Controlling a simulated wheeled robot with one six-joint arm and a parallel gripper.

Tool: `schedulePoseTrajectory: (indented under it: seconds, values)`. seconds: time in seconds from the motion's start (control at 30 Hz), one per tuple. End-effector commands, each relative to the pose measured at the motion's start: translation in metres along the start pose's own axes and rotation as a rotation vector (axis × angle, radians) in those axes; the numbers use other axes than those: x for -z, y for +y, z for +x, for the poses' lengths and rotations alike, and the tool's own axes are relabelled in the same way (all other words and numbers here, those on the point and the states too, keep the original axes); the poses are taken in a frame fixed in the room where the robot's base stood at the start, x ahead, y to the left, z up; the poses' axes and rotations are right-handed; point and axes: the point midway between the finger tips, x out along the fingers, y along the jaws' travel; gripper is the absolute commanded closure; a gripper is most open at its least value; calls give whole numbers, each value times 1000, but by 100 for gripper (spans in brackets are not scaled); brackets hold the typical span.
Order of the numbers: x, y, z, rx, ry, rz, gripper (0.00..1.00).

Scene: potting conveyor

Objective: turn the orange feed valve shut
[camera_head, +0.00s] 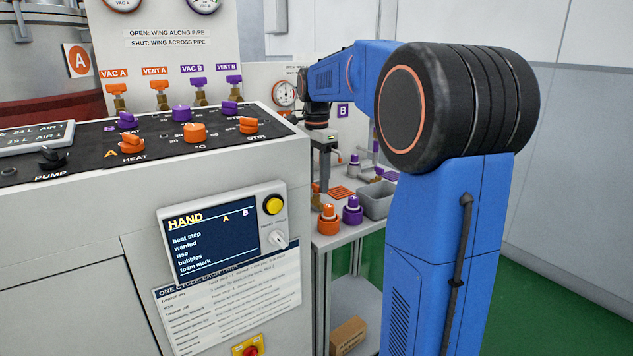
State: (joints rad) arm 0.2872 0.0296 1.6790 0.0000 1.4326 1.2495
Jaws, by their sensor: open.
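No label reading feed shows in this view. A small orange and brass fitting (316,190) stands low at the back of the side bench, just below my gripper. It may be the orange feed valve, but it is small and partly hidden, so its wing's direction cannot be told. My gripper (323,172) points down close above it; its jaws are open, and I cannot tell whether they touch or surround it. A similar purple-topped fitting (354,160) stands to the right.
Orange VAC A (117,88) and VENT A (157,86) valves sit on the back panel. The console (215,150) with knobs stands left of the bench. An orange-capped item (328,219), a purple-capped item (352,211) and a grey bin (376,200) occupy the bench front.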

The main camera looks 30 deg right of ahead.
Motion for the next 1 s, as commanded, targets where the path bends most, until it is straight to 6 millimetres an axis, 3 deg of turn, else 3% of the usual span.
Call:
schedulePoseTrajectory:
  seconds: [0.43, 0.6, 0.63, 1.0]
  values:
    - [0, 0, 10, 0, 0, 0, 49]
    - [0, 0, 10, 0, 0, 0, 87]
    - [0, 0, 10, 0, 0, 0, 90]
    - [0, 0, 10, 0, 0, -49, 90]
